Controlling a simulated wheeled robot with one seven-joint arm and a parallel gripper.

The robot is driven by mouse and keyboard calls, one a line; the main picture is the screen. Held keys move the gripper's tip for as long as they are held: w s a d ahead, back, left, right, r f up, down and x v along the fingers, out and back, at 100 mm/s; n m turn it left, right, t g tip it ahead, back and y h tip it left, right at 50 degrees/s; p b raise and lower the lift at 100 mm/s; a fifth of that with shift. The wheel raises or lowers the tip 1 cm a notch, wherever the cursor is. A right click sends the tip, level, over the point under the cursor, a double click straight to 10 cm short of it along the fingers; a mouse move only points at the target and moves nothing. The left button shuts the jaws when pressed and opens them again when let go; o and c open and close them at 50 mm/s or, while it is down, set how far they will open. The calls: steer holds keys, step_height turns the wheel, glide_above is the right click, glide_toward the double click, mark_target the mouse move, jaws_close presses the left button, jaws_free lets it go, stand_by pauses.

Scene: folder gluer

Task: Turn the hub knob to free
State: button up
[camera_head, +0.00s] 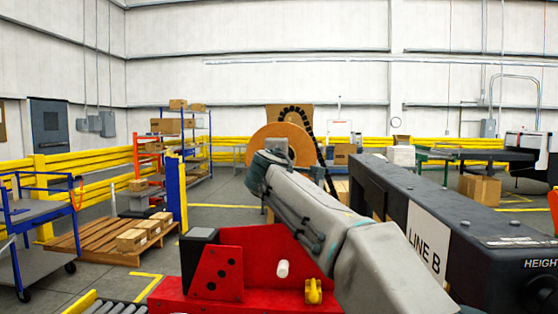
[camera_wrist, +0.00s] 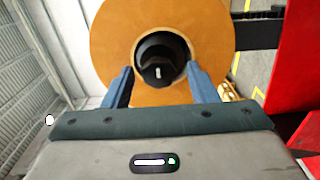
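The hub knob (camera_wrist: 157,73) is a dark round piece with a short, upright white mark, set in a dark hub at the centre of a brown-orange reel (camera_wrist: 112,45). In the head view the reel (camera_head: 259,139) stands behind my arm, and the knob is hidden. My gripper (camera_wrist: 160,68) faces the hub in the wrist view, its two blue fingers spread apart with nothing between them but the view of the hub. The fingertips appear left and right of the knob; I cannot tell how far in front of it they are.
A red bracket (camera_head: 232,262) with a white peg (camera_head: 282,269) and a yellow knob (camera_head: 313,291) stands below my arm. A dark machine beam (camera_head: 480,255) marked LINE B fills the right. A pallet with boxes (camera_head: 131,240) lies left. Open floor shows behind.

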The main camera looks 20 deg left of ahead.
steer(key=shift+s, duration=0.1)
steer(key=b+v, duration=0.4)
steer(key=v, duration=0.9)
steer(key=shift+s, duration=0.3)
